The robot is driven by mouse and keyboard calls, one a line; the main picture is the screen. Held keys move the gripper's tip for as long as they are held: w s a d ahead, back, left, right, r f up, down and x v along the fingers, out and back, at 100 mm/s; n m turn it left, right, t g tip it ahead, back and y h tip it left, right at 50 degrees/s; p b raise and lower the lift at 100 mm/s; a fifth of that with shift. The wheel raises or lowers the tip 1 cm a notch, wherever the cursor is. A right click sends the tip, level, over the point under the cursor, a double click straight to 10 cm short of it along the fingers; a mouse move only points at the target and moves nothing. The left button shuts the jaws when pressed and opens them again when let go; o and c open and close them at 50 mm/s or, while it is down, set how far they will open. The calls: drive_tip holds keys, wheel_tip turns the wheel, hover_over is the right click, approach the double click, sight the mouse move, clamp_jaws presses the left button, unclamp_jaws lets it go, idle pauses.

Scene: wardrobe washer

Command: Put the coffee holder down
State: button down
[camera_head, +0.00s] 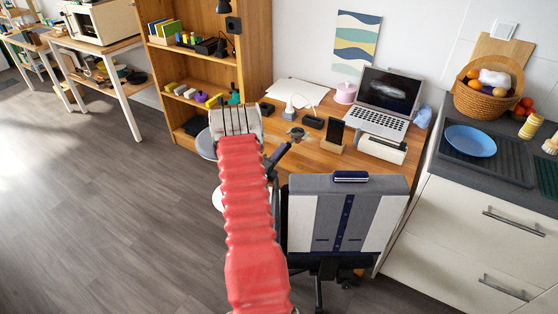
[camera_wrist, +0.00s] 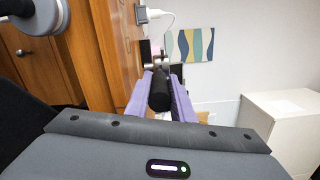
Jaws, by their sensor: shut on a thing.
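The coffee holder has a black rounded handle (camera_wrist: 159,92), seen in the middle of the wrist view between the two purple fingers of my gripper (camera_wrist: 161,98). The fingers are shut on this handle. Its far end is small and partly hidden behind the handle. In the head view, the coffee holder (camera_head: 297,133) is a small dark and grey shape at the tip of my gripper (camera_head: 283,151). It appears over the left part of the wooden desk. I cannot tell whether it touches the desktop.
The wooden desk (camera_head: 325,163) bears a laptop (camera_head: 385,100), a phone stand (camera_head: 335,135), a pink pot (camera_head: 345,93) and a plugged-in charger (camera_head: 290,110). A bookshelf (camera_head: 205,70) is left, a kitchen counter (camera_head: 480,178) right.

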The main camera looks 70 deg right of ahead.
drive_tip(key=shift+f, duration=1.5)
drive_tip(key=c, duration=1.5)
unclamp_jaws()
drive_tip(key=shift+f, duration=0.1)
drive_tip(key=shift+c, duration=0.2)
drive_tip(key=shift+a, duration=0.1)
drive_tip(key=w+a, duration=0.1)
drive_tip(key=a, duration=1)
drive_tip(key=shift+a, duration=0.4)
drive_tip(key=shift+w, duration=0.1)
